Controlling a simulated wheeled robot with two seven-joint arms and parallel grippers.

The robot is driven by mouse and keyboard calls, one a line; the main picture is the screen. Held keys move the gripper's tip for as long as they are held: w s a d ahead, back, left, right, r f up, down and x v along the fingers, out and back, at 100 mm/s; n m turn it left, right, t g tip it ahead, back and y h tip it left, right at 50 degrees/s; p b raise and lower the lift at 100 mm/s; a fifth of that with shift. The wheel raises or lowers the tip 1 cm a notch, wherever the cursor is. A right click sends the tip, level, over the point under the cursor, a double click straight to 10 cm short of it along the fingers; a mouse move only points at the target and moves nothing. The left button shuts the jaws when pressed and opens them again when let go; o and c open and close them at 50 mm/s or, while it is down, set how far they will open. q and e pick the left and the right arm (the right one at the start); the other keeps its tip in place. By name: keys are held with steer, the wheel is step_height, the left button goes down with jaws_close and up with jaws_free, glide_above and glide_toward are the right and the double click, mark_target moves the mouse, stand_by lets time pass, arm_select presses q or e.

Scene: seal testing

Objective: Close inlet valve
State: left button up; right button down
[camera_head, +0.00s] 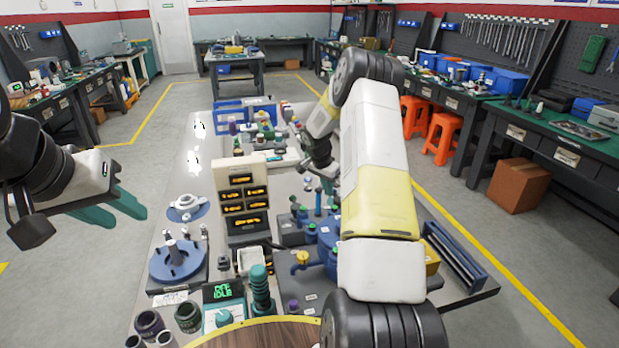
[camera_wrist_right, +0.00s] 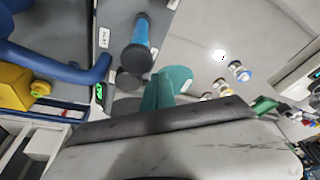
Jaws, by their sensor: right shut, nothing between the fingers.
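The inlet valve shows in the right wrist view as a blue lever (camera_wrist_right: 140,42) with dark ends, beside a small white label that seems to read INLET (camera_wrist_right: 104,37). In the head view a small blue upright handle (camera_head: 318,203) on the bench is probably the same valve. My right gripper (camera_wrist_right: 170,84) has its teal fingers together and empty, close to the lever's lower end in the picture; I cannot tell whether they touch. In the head view the right arm hides much of that area. My left gripper (camera_head: 128,207) is open and empty, left of the bench.
A blue pipe assembly with a yellow valve (camera_head: 300,260) stands near the bench front. Blue bins (camera_head: 230,115) are at the far end.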

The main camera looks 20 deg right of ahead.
steer(key=shift+w+d+m, duration=0.15)
steer(key=shift+d+m, duration=0.05)
steer(key=shift+m, duration=0.3)
stand_by(0.4)
steer(key=d+m+g, duration=0.1)
steer(key=m, duration=0.1)
steer(key=d+m, duration=0.1)
steer(key=m, duration=0.2)
steer(key=d+m+g, duration=0.1)
steer(key=m, duration=0.1)
steer(key=shift+w+d+m+g, duration=0.15)
steer(key=shift+w+m+g, duration=0.05)
steer(key=shift+m+g, duration=0.1)
steer(key=m, duration=0.1)
steer(key=d+m+g, duration=0.1)
steer(key=m, duration=0.1)
steer(key=s+d+m, duration=0.1)
steer(key=m, duration=0.2)
steer(key=s+d+m+g+y, duration=0.1)
steer(key=m, duration=0.1)
steer(key=shift+s, duration=0.15)
steer(key=shift+s+d, duration=0.15)
stand_by(0.5)
